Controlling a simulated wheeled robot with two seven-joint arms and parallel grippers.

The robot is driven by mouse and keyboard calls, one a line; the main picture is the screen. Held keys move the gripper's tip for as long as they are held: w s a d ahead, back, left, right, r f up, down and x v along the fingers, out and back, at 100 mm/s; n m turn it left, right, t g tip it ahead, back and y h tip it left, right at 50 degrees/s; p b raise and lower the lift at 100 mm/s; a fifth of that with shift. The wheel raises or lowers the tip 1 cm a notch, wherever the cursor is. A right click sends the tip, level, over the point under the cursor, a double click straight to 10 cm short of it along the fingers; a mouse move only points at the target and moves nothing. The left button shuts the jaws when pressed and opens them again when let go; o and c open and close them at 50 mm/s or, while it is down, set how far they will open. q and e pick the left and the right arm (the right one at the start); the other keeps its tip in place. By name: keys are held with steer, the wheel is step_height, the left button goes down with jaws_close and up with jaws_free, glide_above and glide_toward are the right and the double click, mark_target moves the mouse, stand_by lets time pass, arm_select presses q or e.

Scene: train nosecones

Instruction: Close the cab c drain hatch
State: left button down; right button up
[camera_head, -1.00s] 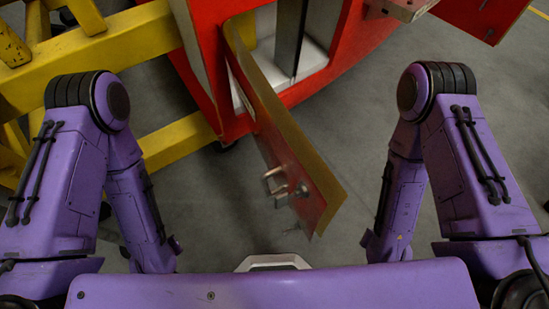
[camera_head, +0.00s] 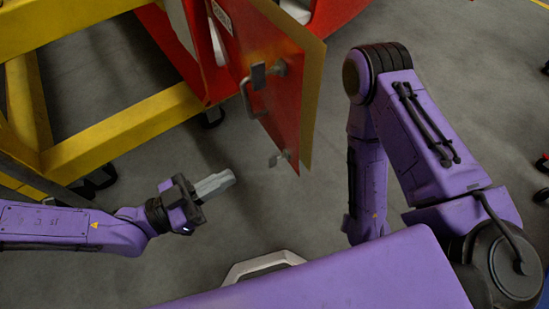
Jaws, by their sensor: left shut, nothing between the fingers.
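The red hatch door (camera_head: 285,105) stands swung open from the red cab body (camera_head: 170,40), with its yellowish edge facing right. No label readable as cab c shows.
A yellow steel frame (camera_head: 125,125) on casters (camera_head: 211,118) fills the upper left beside the cab. Grey floor (camera_head: 225,225) is clear below the door and between my arms. Small red items show at the right edge.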

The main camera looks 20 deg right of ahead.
mark_target(292, 138)
arm_select(q)
steer(key=x, duration=1.2)
steer(key=shift+w+d+p, duration=0.2)
steer(key=shift+w+p, duration=0.15)
steer(key=shift+w, duration=0.05)
steer(key=shift+w+d, duration=0.1)
steer(key=shift+d, duration=0.25)
